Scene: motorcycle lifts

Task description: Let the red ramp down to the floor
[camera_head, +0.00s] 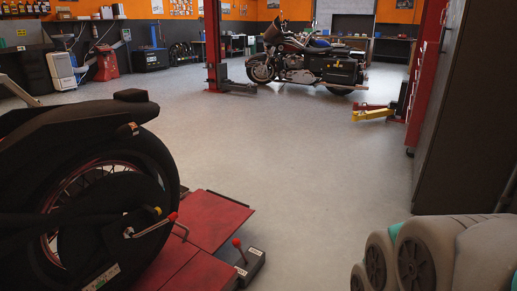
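The red ramp (216,215) is the flat red panel at the far end of a red lift platform (203,274) at lower left. A seam separates the two, and a bent bar handle (181,230) stands near it. The ramp looks roughly level with the platform; I cannot tell how far its edge is above the floor. A dark motorcycle (95,205) on the lift hides much of the platform. A black control box (249,266) with a red-knobbed lever (238,246) sits beside the platform's right side. My gripper is not in view.
Open grey floor (290,165) lies beyond and right of the ramp. A dark tall cabinet (468,110) stands at right. Another motorcycle (305,65) and a red post (213,45) stand farther back. A yellow lift arm (372,114) juts out at right.

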